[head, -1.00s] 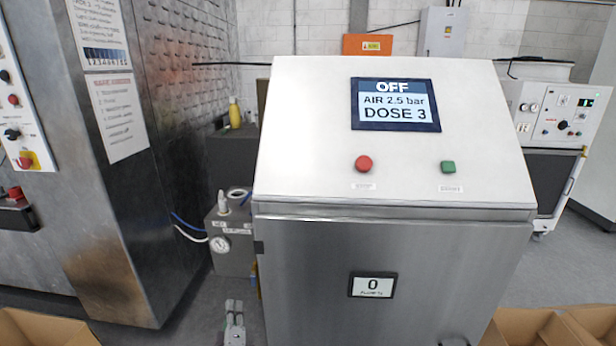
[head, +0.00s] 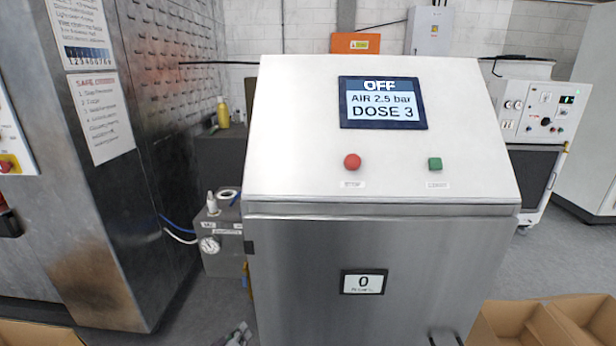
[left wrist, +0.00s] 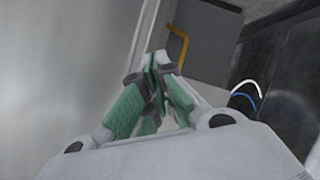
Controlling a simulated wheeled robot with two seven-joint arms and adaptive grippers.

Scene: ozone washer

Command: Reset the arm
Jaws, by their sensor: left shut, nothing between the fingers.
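My left gripper (head: 240,335) shows at the bottom edge of the head view, low in front of the washer cabinet's left side. In the left wrist view its green-padded fingers (left wrist: 155,95) are together with nothing between them. A small grey part (head: 445,338) shows at the bottom edge to the right; I cannot tell what it is. The washer cabinet (head: 310,260) has a sloped panel with a display (head: 383,103) reading OFF, AIR 2.5 bar, DOSE 3. A red button (head: 352,161) and a green button (head: 435,164) sit below it. A lower display (head: 362,283) reads 0.
A grey box with a gauge (head: 209,244) stands left of the cabinet with blue and white hoses. A large metal machine (head: 95,230) fills the left. Cardboard boxes (head: 540,318) lie at bottom right. Open floor (head: 555,260) shows on the right.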

